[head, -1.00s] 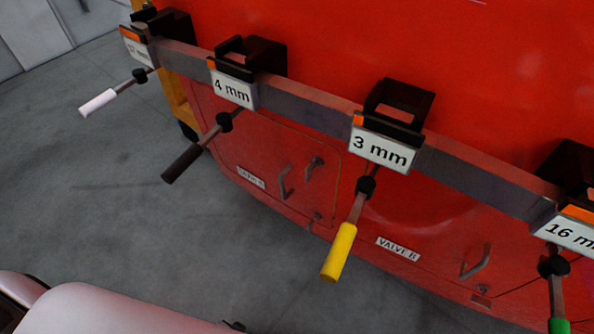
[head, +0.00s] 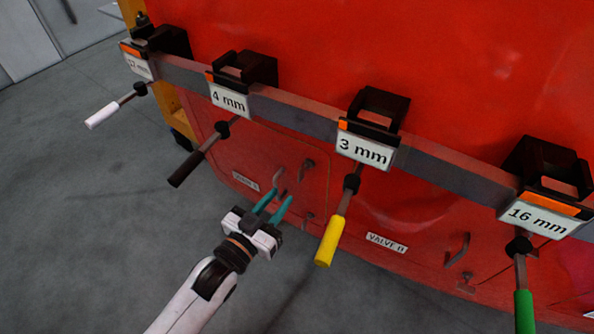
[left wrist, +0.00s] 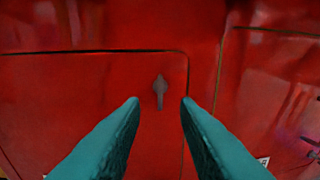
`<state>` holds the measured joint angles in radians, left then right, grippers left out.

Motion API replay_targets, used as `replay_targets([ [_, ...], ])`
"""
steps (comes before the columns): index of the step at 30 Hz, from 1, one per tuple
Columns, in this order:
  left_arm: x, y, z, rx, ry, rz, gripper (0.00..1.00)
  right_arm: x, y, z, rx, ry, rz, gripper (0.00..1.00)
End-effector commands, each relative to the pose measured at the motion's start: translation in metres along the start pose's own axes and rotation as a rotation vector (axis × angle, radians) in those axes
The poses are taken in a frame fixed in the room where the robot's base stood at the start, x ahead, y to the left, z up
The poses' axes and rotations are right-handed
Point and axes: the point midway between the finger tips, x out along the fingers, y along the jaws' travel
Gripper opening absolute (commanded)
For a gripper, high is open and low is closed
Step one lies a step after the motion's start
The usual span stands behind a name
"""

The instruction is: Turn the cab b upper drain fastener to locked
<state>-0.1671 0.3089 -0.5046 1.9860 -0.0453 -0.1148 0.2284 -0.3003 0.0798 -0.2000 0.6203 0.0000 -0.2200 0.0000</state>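The upper fastener (head: 307,167) is a small grey turn-latch near the upper right corner of a red hatch under the tool rail. In the left wrist view the fastener (left wrist: 159,92) stands roughly upright near the hatch's top right corner. It appears between my fingertips in the picture, with the fingers seemingly short of it. My left gripper (head: 279,200) has teal fingers spread apart with nothing between them, and its open fingertips (left wrist: 160,99) also show in the wrist view. A second small fastener (head: 307,217) sits lower on the hatch. My right gripper is out of view.
A grey rail (head: 300,115) crosses above the hatch with labelled black holders. A yellow-handled tool (head: 329,241) hangs just right of my left gripper, and a dark-handled one (head: 186,168) hangs to its left. Open grey floor lies at left.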

Motion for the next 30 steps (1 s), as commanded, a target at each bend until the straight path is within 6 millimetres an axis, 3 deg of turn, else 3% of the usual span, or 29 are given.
replay_targets([
  [6, 0.047, 0.0, 0.002, 0.001, -0.001, 0.001, 0.28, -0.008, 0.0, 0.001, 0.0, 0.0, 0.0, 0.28],
  [13, 0.083, 0.0, 0.001, 0.001, 0.0, 0.001, 0.28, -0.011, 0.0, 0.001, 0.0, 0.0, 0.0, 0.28],
  [18, 0.094, 0.0, 0.0, 0.001, 0.001, 0.0, 0.28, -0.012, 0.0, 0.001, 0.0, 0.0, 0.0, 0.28],
  [27, 0.096, 0.0, -0.001, 0.0, 0.002, 0.0, 0.28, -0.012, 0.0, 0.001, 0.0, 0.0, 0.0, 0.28],
  [30, 0.096, 0.0, -0.001, 0.0, 0.002, 0.0, 0.12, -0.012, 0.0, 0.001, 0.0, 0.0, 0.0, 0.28],
])
